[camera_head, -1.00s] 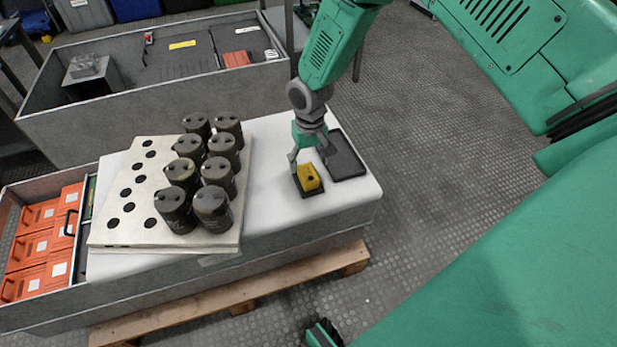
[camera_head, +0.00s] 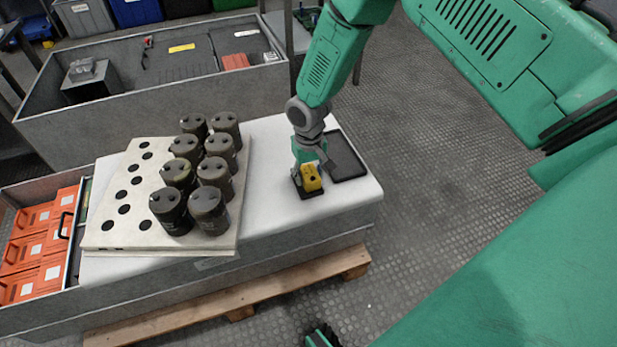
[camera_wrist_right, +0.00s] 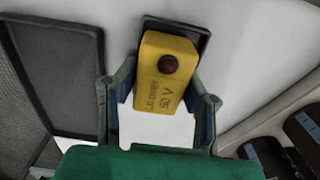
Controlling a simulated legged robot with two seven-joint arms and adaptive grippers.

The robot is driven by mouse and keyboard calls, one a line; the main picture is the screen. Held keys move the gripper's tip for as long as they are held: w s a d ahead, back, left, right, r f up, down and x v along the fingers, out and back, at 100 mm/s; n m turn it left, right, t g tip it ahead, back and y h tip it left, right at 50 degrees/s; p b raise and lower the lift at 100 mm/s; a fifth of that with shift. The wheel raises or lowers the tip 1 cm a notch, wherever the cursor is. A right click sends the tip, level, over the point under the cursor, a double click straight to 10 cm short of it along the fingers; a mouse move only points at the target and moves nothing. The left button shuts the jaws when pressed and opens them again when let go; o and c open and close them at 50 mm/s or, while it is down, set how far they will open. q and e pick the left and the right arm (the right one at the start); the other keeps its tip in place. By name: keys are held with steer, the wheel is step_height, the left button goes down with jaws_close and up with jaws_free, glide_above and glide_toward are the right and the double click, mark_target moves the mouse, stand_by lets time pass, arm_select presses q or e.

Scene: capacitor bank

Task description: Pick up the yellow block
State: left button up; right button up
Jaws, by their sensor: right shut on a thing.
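The yellow block (camera_head: 312,178) is at the small black tray (camera_head: 299,190) on the white-topped table. My right gripper (camera_head: 308,174) reaches down to it from above and is shut on it. In the right wrist view the yellow block (camera_wrist_right: 165,75), with a dark round knob and printed letters, sits between the two fingers of my right gripper (camera_wrist_right: 163,85). The small tray (camera_wrist_right: 205,40) shows behind it. Whether the block still touches the tray I cannot tell.
A larger empty black tray (camera_head: 345,158) lies beside the small one. To the left, several dark capacitors (camera_head: 207,205) stand on a pale plate with holes (camera_head: 110,243). Orange boxes (camera_head: 35,245) lie at far left. A grey bin (camera_head: 150,125) stands behind. White tabletop is free between plate and trays.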

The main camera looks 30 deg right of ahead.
mark_target(309, 171)
steer(key=shift+s+a, duration=0.15)
steer(key=shift+a, duration=0.4)
steer(key=shift+r, duration=0.1)
steer(key=shift+d+r, duration=0.1)
steer(key=shift+r, duration=0.25)
steer(key=r+p, duration=0.1)
steer(key=r, duration=0.2)
steer(key=r+p, duration=0.1)
steer(key=shift+d+r+p, duration=0.35)
steer(key=shift+d+r, duration=0.05)
steer(key=r, duration=0.1)
steer(key=r+p, duration=0.1)
steer(key=r, duration=0.2)
steer(key=shift+a, duration=0.35)
steer(key=shift+a+r, duration=0.15)
steer(key=shift+r, duration=0.15)
arm_select(q)
steer(key=shift+a+r, duration=0.1)
steer(key=shift+r, duration=1.9)
arm_select(e)
steer(key=shift+d+f, duration=0.2)
steer(key=shift+d, duration=0.15)
steer(key=shift+r, duration=0.1)
